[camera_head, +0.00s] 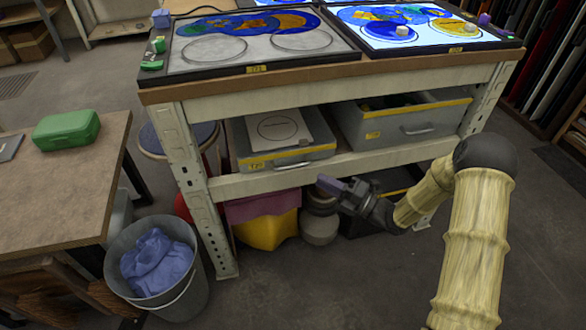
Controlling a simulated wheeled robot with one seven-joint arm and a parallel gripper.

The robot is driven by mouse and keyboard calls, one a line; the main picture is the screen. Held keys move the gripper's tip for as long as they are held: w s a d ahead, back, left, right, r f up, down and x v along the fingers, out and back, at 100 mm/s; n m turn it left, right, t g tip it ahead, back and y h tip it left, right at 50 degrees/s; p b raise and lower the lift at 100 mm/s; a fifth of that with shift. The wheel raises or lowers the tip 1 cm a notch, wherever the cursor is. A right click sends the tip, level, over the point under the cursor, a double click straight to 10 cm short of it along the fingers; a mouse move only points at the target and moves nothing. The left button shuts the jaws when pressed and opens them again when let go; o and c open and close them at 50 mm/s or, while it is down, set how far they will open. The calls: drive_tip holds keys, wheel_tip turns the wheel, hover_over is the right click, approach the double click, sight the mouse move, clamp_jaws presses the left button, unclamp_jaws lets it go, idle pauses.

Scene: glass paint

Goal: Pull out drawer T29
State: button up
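Two grey drawers with yellow front strips sit on the shelf under the workbench. The left drawer (305,157) has a small yellow label that seems to read T29, though it is too small to be sure, and a metal bar handle (292,167) on its front. The right drawer (440,118) has its own handle (417,131) and a label that I cannot read. My gripper (330,184) is in front of the bench, below and right of the left drawer's handle, and looks apart from it. It points left; its finger gap is too small to judge.
A white board (278,130) with a drawn circle lies on top of the left drawer. The bench's left leg (198,190) stands beside that drawer. A grey bin (178,297) with a blue bag and a wooden table (60,185) are at the left. Floor in front is clear.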

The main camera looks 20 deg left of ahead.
sight(293, 165)
drive_tip(key=b+x, duration=0.2)
drive_tip(key=x, duration=0.8)
drive_tip(key=shift+w+a, duration=0.1)
drive_tip(key=shift+a, duration=0.15)
clamp_jaws()
